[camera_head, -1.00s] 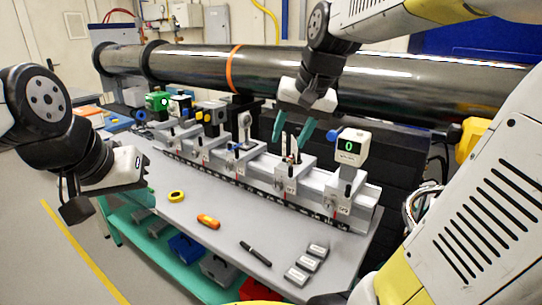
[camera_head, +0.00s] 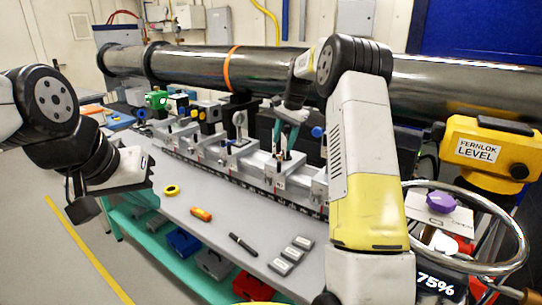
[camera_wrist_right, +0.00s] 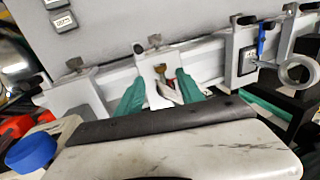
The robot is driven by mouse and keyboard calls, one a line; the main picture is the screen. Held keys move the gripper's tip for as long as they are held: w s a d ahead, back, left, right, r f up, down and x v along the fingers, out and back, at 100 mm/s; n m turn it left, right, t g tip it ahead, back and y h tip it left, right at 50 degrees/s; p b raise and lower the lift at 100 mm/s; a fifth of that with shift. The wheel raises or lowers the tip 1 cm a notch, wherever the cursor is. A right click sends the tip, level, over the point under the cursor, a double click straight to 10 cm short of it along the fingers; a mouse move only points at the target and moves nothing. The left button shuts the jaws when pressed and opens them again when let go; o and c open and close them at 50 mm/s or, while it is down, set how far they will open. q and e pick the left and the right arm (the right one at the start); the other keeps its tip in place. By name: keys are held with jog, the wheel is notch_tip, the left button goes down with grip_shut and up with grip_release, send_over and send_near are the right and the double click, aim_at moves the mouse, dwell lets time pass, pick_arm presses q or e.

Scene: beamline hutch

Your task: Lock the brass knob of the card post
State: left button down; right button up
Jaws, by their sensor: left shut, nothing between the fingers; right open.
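The card post stands on a carriage (camera_head: 282,167) of the bench rail. My left gripper (camera_head: 148,168) is shut and empty, left of the bench and far from the post.
Other carriages line the rail; one has a blue lever (camera_wrist_right: 261,40) and a ring (camera_wrist_right: 298,70). A black pipe (camera_head: 200,65) runs behind. Yellow tape (camera_head: 171,190), an orange tool (camera_head: 201,214) and a black pen (camera_head: 243,244) lie on the bench front. A yellow level (camera_head: 487,152) stands right.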

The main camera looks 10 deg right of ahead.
aim_at(279, 157)
jog(key=x, duration=0.7)
grip_shut()
